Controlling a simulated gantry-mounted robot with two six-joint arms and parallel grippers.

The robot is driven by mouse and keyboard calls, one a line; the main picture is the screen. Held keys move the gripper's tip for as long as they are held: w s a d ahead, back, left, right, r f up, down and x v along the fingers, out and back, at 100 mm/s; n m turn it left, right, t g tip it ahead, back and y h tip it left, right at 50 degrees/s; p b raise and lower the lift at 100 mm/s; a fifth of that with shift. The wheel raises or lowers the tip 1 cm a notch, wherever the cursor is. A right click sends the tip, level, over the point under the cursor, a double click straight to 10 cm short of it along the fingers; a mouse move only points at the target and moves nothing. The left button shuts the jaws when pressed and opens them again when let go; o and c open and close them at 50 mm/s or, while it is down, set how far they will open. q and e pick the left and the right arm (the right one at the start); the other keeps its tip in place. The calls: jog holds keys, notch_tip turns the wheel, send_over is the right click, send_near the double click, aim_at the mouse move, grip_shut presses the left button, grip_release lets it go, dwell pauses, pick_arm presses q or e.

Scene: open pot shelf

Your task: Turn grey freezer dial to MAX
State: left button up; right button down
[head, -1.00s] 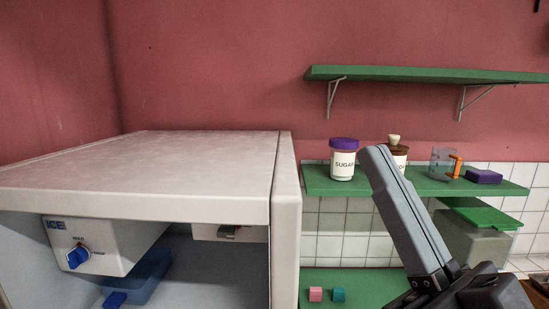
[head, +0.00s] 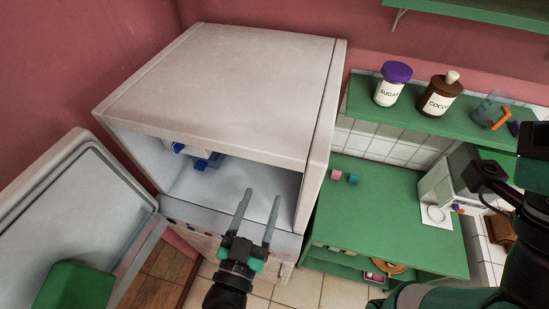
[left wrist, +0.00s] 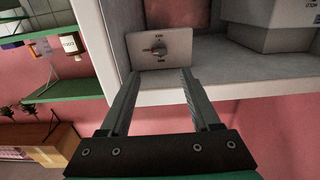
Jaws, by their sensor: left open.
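The grey dial (left wrist: 159,49) sits on a light square panel (left wrist: 179,58) inside the white freezer (head: 230,90), in the left wrist view. My left gripper (head: 258,197) is open and empty at the freezer's open front, fingers pointing inward. In the left wrist view its fingers (left wrist: 158,78) lie on either side below the dial, apart from it. The dial is hidden in the head view. Dark parts of my right arm show at the right edge; its jaws are not clear.
The freezer door (head: 70,200) stands open at left with a green bin (head: 75,287). Blue parts (head: 207,161) are inside at the back left. Right are a green counter (head: 385,215) and a shelf with sugar (head: 392,84) and cocoa jars (head: 440,94).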

aim_at(274, 165)
pick_arm(q)
jog(key=x, duration=1)
jog(key=shift+w+p, duration=0.2)
jog(key=shift+p, duration=0.1)
grip_shut()
